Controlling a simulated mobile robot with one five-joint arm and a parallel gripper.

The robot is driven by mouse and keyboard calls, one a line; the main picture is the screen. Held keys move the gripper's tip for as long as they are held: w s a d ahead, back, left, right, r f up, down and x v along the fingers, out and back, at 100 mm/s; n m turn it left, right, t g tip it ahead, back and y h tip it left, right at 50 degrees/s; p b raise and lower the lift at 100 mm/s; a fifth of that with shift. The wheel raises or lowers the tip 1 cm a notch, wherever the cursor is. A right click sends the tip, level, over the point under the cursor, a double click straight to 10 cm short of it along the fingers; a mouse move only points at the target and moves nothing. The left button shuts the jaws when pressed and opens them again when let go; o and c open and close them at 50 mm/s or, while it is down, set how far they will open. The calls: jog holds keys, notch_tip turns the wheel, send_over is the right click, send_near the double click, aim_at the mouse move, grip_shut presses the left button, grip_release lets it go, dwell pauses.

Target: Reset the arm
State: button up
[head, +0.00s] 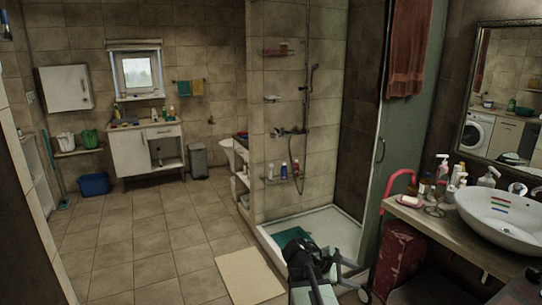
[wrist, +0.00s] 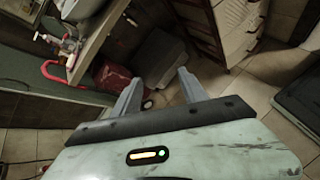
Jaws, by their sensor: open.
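My gripper (wrist: 158,88) shows in the wrist view with its two grey fingers spread apart and nothing between them. The wrist view looks down and outward past the fingers toward the floor and the furniture near the counter. My gripper touches nothing that I can see.
A counter (head: 440,228) with a white vessel basin (head: 500,212) and several bottles stands at the right. A dark red container (head: 402,250) is under it. The shower tray (head: 335,228) lies just beyond my arm. A beige mat (head: 248,277) lies left of it. The tiled floor at left is clear.

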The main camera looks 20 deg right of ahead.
jog(key=a+f+m+y, duration=0.3)
jog(key=a, duration=0.7)
jog(key=a+f+m+t+y, duration=0.1)
jog(key=a+f+m+y, duration=0.2)
jog(key=a, duration=0.8)
jog(key=a+f+m+y, duration=0.3)
jog(key=a+m+y, duration=0.1)
jog(key=a, duration=0.7)
jog(key=shift+w+m+y+p, duration=0.3)
jog(key=shift+w+m+y, duration=0.1)
jog(key=shift+w+y, duration=0.1)
jog(key=shift+a+f, duration=0.1)
